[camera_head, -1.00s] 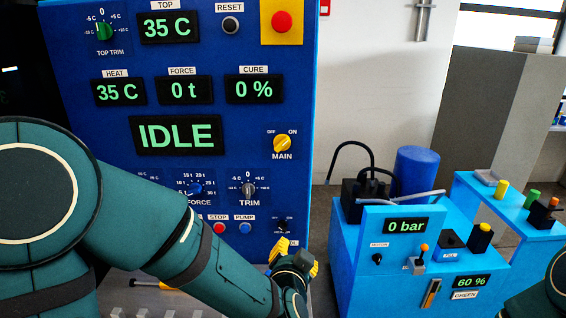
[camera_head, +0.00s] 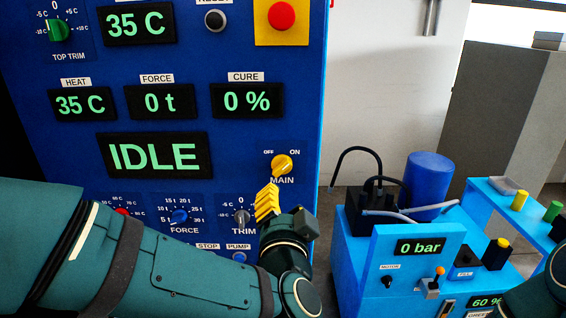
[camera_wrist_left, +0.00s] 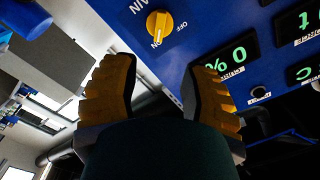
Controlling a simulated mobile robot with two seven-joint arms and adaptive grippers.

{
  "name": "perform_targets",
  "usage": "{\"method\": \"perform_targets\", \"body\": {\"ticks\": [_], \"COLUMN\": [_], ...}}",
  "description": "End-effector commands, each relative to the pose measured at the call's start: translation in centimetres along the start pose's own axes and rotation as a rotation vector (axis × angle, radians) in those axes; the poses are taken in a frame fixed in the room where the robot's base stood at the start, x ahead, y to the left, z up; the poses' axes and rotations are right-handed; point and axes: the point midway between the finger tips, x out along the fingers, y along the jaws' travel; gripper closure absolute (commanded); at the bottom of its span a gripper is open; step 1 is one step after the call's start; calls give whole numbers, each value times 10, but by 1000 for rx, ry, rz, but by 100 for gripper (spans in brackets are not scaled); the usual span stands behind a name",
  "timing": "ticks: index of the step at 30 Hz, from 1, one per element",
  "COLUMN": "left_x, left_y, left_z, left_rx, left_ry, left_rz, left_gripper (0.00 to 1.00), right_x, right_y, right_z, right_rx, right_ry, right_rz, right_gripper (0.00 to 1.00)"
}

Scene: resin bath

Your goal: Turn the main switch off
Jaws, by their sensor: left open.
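The main switch (camera_head: 281,164) is a yellow rotary knob on the blue press panel (camera_head: 230,185), with OFF on its upper left and ON on its upper right. Its handle appears tilted toward ON. It also shows in the left wrist view (camera_wrist_left: 158,26), ahead of the fingers and apart from them. My left gripper (camera_head: 267,203) has yellow ribbed fingers and is just below the switch and its MAIN label. In the left wrist view the gripper (camera_wrist_left: 160,82) is open with nothing between its fingers. My right gripper is out of view.
The TRIM knob (camera_head: 242,217) and FORCE knob (camera_head: 180,217) are left of my left gripper. A yellow-backed red button (camera_head: 281,16) is above the switch. The IDLE display (camera_head: 153,156) is to the left. A light-blue unit reading 0 bar (camera_head: 416,247) stands at right.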

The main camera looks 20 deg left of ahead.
Motion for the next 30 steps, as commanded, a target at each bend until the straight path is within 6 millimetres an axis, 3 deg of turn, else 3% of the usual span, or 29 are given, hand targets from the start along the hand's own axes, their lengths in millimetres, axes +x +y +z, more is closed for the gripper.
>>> {"method": "perform_targets", "body": {"ticks": [8,12,21,30], "left_x": [20,48,103,129], "left_y": [-3,-2,0,0], "left_z": [-2,-1,1,0], "left_rx": [5,2,1,-1], "left_ry": [-3,-5,-2,0], "left_rz": [4,1,1,3], "left_gripper": [55,55,55,55], "right_x": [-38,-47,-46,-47], "right_y": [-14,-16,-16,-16], "right_z": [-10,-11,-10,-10], "right_rx": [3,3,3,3], "right_ry": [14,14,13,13], "right_rz": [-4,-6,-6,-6], "right_gripper": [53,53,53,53]}}
